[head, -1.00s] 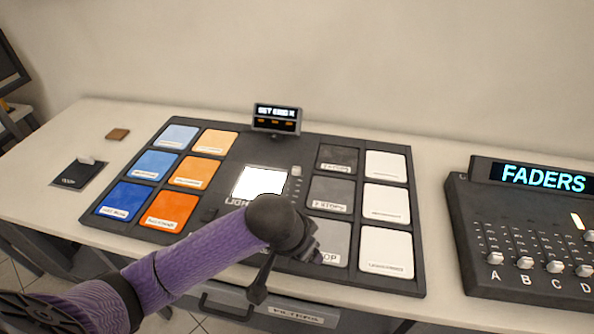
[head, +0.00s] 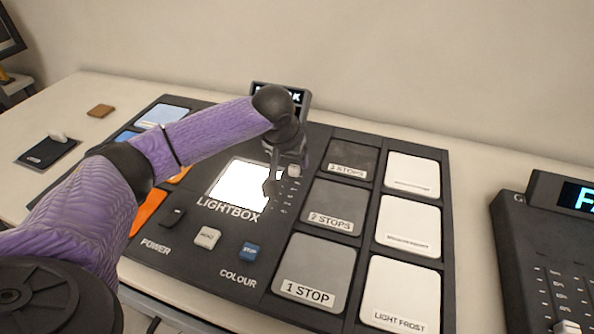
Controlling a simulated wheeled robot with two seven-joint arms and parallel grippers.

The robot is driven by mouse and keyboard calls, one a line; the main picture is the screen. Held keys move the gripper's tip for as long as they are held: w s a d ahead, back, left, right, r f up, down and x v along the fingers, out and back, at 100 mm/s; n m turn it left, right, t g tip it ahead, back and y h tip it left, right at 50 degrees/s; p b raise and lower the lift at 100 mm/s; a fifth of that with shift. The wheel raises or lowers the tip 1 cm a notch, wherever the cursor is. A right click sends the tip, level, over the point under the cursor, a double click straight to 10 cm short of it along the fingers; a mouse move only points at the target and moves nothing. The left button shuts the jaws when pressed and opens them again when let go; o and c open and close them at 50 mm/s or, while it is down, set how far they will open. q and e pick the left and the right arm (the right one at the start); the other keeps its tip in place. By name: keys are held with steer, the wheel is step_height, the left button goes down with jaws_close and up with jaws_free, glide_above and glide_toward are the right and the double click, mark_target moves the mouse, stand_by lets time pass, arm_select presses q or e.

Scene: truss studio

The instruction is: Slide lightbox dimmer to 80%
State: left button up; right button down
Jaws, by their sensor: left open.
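The lightbox (head: 239,184) is a bright white lit square in the middle of a dark panel. Its dimmer (head: 293,171) is a small pale slider knob near the top of a marked track, just right of the lit square. My left gripper (head: 272,184) is open and points down beside the knob, over the square's right edge. I cannot tell whether it touches the knob. My wrist hides part of the small display (head: 298,97) behind the panel. My right gripper is not in view.
Grey and white filter tiles (head: 316,272) lie right of the track. A power switch (head: 173,217) and two buttons (head: 207,237) sit in front of the lightbox. A fader console (head: 540,260) stands at the right. My arm covers much of the coloured tiles.

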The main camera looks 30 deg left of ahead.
mark_target(293, 167)
arm_select(q)
steer(key=b+x, duration=0.1)
steer(key=x, duration=0.3)
steer(key=shift+w+f, duration=0.15)
steer(key=shift+f, duration=0.15)
steer(key=c, duration=0.9)
jaws_close()
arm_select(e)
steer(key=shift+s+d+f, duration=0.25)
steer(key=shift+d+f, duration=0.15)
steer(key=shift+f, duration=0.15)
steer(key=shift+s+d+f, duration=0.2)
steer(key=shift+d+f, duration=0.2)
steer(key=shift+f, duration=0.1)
